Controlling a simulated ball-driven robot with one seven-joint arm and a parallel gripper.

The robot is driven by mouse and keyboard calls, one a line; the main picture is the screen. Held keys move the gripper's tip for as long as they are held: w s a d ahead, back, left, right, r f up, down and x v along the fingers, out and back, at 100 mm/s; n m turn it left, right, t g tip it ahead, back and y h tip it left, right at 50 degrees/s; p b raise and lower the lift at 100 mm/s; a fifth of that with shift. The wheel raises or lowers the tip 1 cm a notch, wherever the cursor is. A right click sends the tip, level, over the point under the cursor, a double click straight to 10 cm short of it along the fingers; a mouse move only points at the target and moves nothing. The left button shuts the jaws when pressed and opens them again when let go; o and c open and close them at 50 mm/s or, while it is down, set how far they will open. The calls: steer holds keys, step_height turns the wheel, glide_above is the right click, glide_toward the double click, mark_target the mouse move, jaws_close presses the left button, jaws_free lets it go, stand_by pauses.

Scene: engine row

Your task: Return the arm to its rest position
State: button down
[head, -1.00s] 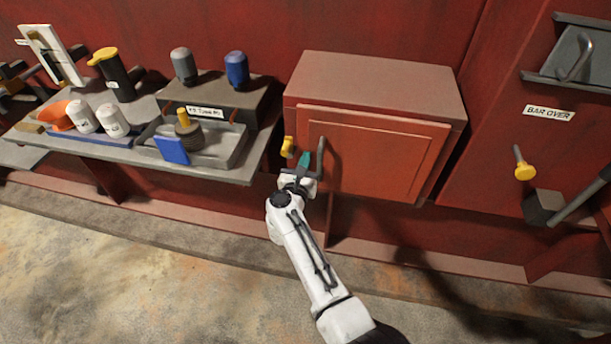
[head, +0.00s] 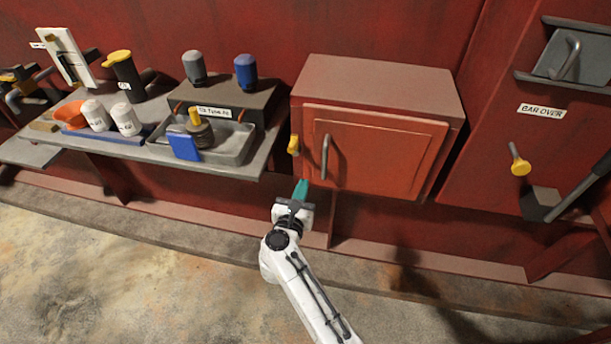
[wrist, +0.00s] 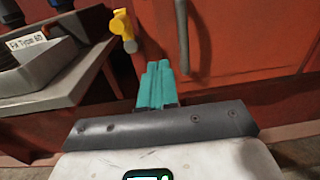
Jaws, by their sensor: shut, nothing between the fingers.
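My gripper (head: 301,190) is at the end of my white arm, below the lower left corner of the red cabinet (head: 385,75). Its teal fingers are together with nothing between them. In the wrist view my gripper (wrist: 157,85) points at the cabinet front, below and left of the dark vertical handle (wrist: 181,35). The handle also shows in the head view (head: 325,157), apart from the fingers. The cabinet door (head: 385,155) looks closed or nearly so. A yellow knob (head: 294,145) sits at the cabinet's left edge.
A grey shelf (head: 225,171) on the left holds a tray (head: 238,152), a blue block (head: 184,146), white canisters (head: 126,118) and bottles. On the right are a yellow-tipped lever (head: 520,167) and a dark bar (head: 580,195). The floor in front is clear.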

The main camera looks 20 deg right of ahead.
steer(key=shift+v, duration=1.2)
steer(key=shift+d, duration=0.1)
steer(key=s+a+r+n+t+y, duration=0.2)
steer(key=n+y, duration=0.6)
steer(key=n, duration=0.5)
steer(key=s+a+r+n+t+y, duration=0.1)
steer(key=a+r+n+t+y, duration=0.15)
steer(key=n+y, duration=0.7)
steer(key=s+d+f+n+g, duration=0.1)
steer(key=s+f+n+g, duration=0.65)
steer(key=s+n, duration=0.5)
steer(key=s+d+f+n+g+h, duration=0.1)
steer(key=s+d+n+g+h, duration=0.2)
steer(key=s, duration=0.8)
steer(key=s+d+f+n+g+h, duration=0.1)
steer(key=s+d+n+g+h, duration=0.2)
steer(key=s, duration=0.9)
steer(key=d+n+g, duration=0.2)
steer(key=d+g, duration=0.2)
steer(key=d, duration=0.1)
steer(key=shift+f+h, duration=0.15)
steer(key=shift+h, duration=0.2)
